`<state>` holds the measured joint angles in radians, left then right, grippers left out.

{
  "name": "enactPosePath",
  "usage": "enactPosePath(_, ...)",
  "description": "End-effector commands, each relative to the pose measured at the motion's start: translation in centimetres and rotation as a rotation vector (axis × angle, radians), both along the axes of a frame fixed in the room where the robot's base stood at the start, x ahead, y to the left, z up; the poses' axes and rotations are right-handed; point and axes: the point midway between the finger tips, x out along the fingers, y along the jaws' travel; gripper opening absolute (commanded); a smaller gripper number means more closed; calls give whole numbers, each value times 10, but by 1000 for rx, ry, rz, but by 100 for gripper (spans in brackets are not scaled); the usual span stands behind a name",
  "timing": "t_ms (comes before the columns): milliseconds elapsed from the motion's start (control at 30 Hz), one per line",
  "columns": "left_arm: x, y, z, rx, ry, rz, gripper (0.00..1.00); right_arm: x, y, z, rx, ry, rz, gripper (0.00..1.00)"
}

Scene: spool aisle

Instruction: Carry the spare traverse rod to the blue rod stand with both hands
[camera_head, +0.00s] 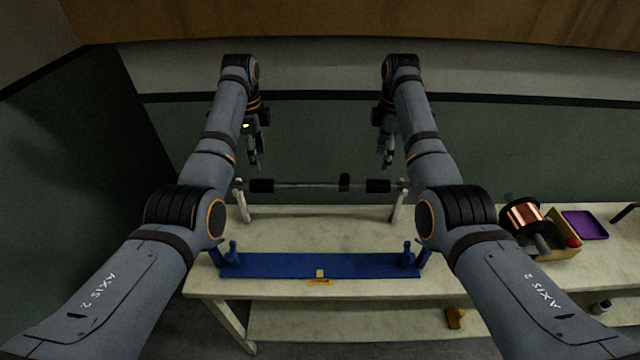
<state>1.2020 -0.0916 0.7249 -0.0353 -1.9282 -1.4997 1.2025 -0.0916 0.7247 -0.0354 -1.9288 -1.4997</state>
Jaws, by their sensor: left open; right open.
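The traverse rod (310,185), a thin grey bar with black grips near its ends and a black collar right of its middle, rests level across two pale upright supports at the back of the bench. The blue rod stand (290,265), a long blue base with an upright at each end, lies empty along the bench's front edge. My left gripper (257,164) is open and empty above the rod's left part. My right gripper (389,164) is open and empty above the rod's right end. Both appear apart from the rod.
The pale bench (310,225) is clear between rod and stand. On the right are a copper spool (524,217), a yellow bin (564,235) with a red item, and a purple tray (585,225). A yellow object (455,318) lies on the lower shelf. A wall stands close behind.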

Motion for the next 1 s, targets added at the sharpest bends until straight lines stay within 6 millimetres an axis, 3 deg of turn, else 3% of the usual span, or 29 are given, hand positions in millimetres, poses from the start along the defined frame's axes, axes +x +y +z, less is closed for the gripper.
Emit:
enactPosePath(167,-1,0,-17,0,3,1,57,-1,0,-17,0,3,-1,57)
enactPosePath(600,0,0,-91,0,2,2,57,0,0,-91,0,1,-2,57)
enactPosePath(1000,0,0,-105,0,0,2,57,0,0,-105,0,0,-2,57)
